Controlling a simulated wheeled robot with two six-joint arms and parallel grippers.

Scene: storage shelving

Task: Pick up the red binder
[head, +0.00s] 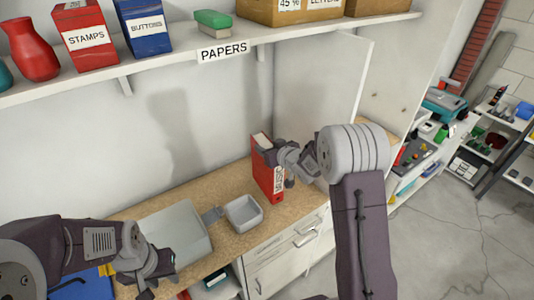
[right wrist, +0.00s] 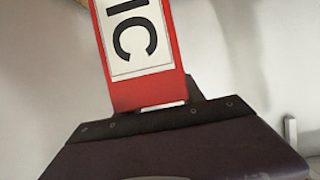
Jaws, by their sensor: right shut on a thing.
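The red binder (head: 262,165) has a white spine label and stands upright over the wooden desk top, below the shelf. Whether its lower edge touches the desk is hard to tell. My right gripper (head: 277,159) reaches it from the right and is shut on it. In the right wrist view the binder (right wrist: 172,88) sticks out from between the dark jaws (right wrist: 150,118), with part of its label showing. My left gripper (head: 160,279) is at the lower left, in front of the desk, with its fingers apart and nothing between them.
A grey box-like item (head: 172,233) and a small grey tray (head: 243,214) lie on the desk (head: 220,187). The shelf (head: 150,67) above carries a red vase (head: 31,50), a stamps box (head: 86,35), a buttons box (head: 145,27) and cardboard boxes. A white panel (head: 340,85) stands behind the binder.

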